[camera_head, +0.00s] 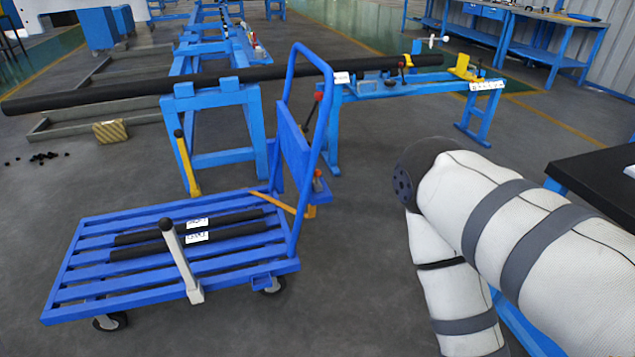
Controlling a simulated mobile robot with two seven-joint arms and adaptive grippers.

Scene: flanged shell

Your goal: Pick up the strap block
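I cannot tell for certain which thing is the strap block. A small yellow-brown block with a striped face (110,131) lies on the floor at the left, beside a low grey frame. Small yellow blocks (462,65) also sit on the blue stand at the back right. My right arm, in a white cover with grey bands, fills the lower right; its gripper is out of the picture. My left arm and gripper do not show.
A blue slatted cart (88,282) with black bars (140,251) stands at the front left. A long black pipe (95,97) rests on blue stands (212,101) behind it. A black-topped table (597,172) is at right. Floor between cart and my arm is clear.

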